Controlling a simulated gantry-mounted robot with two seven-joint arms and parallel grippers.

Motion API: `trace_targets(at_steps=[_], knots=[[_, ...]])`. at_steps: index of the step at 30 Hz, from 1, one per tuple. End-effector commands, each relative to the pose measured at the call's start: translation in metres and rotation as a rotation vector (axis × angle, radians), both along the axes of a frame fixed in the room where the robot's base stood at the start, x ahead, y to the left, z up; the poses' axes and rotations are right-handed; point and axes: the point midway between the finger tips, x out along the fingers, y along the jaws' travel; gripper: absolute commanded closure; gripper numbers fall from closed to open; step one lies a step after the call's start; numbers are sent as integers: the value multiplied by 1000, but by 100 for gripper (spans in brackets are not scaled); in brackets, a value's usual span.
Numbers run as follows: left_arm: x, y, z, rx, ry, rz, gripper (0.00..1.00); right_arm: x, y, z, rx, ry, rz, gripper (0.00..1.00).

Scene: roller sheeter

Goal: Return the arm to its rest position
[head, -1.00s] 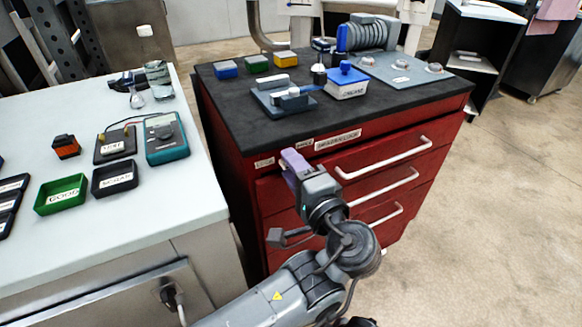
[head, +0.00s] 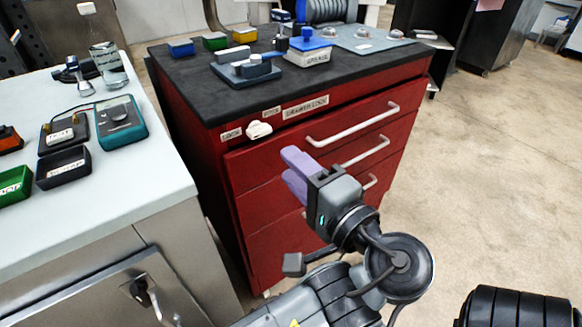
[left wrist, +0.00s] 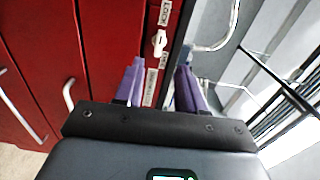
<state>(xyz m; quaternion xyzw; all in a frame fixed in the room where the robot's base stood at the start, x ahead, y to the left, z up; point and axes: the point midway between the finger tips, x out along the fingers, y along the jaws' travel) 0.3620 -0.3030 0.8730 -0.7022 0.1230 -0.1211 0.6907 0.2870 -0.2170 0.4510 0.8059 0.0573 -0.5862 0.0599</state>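My left gripper (head: 292,176) is held in front of the red drawer cabinet (head: 215,200), to the lower right of a white lock lever (head: 259,130). Its purple fingers are apart with nothing visible between them. In the left wrist view the gripper (left wrist: 160,82) also shows open, with the lever (left wrist: 159,42) beyond the gap between the fingers. The lever sits on the cabinet's upper front by a small "LOCK" label (head: 231,134) and the "DRAWER LOCK" label (head: 305,108). My right gripper is not in view.
The cabinet's white drawer handles (head: 352,126) stick out near my left gripper. A pale bench (head: 130,190) on the left holds a teal meter (head: 121,122) and small trays. Several items stand on the cabinet's black top (head: 190,82). Open floor (head: 480,170) lies to the right.

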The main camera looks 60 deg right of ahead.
Motion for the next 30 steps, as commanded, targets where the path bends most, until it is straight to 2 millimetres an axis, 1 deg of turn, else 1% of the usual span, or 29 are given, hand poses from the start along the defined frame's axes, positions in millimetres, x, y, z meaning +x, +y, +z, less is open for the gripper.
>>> trace_targets(at_steps=[9, 11, 14, 17, 20, 23, 24, 26, 27, 29, 30], knots=[[0, 0, 1, -1, 4, 0, 61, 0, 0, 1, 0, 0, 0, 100], [1, 1, 2, -6, 16, -2, 61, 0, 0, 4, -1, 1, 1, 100], [1, 3, 8, -30, 67, -10, 61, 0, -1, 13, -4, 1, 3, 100], [2, 8, 19, -80, 164, -24, 61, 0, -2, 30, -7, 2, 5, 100], [6, 18, 34, -157, 301, -38, 61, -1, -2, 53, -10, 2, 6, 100], [15, 34, 50, -259, 460, -41, 61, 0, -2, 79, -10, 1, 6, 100], [20, 43, 55, -303, 524, -37, 61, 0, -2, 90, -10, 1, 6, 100], [29, 56, 62, -371, 615, -27, 61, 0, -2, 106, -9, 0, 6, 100], [36, 66, 65, -418, 673, -16, 61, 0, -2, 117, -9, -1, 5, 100], [47, 83, 68, -486, 755, 5, 61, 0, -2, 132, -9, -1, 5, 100], [54, 95, 68, -533, 809, 24, 61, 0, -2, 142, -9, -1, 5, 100]])
